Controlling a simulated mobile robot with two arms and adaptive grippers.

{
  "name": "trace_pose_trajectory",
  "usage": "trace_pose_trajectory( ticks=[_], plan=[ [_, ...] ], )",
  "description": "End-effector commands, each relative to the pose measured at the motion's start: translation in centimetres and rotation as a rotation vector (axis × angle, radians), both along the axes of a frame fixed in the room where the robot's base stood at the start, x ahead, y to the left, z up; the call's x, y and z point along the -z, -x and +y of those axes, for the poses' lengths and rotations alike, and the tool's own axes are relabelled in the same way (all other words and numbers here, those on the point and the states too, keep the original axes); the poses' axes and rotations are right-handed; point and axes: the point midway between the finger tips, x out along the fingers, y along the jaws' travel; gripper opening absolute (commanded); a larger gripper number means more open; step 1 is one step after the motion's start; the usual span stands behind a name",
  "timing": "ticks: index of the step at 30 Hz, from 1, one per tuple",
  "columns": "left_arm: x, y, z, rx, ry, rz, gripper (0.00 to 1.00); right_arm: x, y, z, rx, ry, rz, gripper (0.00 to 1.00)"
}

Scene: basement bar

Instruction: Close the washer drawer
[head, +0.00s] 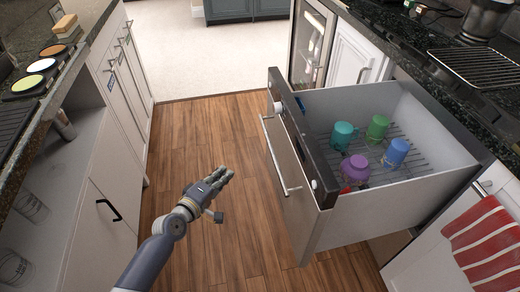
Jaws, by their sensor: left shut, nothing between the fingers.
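The washer drawer (420,188) is pulled far out from the right-hand counter, over the wooden floor. Its front panel (290,150) has a long bar handle (280,163). Inside on a wire rack stand a teal mug (343,135), a green mug (377,128), a blue mug (396,152) and a purple cup (355,169); something red sits beside the purple cup. My left gripper (222,179) is shut and empty above the floor, left of the drawer front and apart from its handle. My right gripper is not in view.
White cabinets (122,155) and a dark counter line the left side. On the right are a dark counter, a wire grill rack (482,68), an open-looking glass-front fridge (308,45) and a red striped towel (487,240). The floor between (195,135) is clear.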

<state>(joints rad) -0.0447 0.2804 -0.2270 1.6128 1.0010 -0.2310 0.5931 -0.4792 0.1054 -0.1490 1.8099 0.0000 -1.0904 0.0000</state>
Motion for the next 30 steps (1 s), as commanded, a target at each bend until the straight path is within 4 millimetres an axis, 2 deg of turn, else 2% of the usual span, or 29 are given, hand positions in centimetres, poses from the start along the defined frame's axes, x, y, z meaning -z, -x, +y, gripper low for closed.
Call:
trace_pose_trajectory(
  ticks=[1, 3, 6, 9, 14, 20, 27, 30],
  plan=[
    [-0.7, -0.6, -0.6, 0.009, 0.069, -0.039, 0.00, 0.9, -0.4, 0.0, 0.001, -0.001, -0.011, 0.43],
    [-3.2, -1.0, -1.4, 0.023, 0.156, -0.075, 0.00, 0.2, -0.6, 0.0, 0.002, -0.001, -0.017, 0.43],
    [-5.7, -1.0, -2.2, 0.043, 0.241, -0.106, 0.00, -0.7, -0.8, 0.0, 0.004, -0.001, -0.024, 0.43],
    [-7.2, -1.1, -2.5, 0.054, 0.286, -0.121, 0.00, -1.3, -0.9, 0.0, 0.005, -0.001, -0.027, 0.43],
    [-7.9, -2.1, -3.2, 0.056, 0.299, -0.125, 0.00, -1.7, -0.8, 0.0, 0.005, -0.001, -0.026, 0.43],
    [-7.8, -5.5, -4.9, 0.056, 0.297, -0.126, 0.00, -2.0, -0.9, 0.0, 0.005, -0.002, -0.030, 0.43],
    [-7.7, -10.0, -7.2, 0.057, 0.296, -0.124, 0.00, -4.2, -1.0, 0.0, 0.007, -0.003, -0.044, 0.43],
    [-7.8, -10.5, -8.8, 0.057, 0.296, -0.123, 0.00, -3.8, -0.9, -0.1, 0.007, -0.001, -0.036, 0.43]
  ],
)
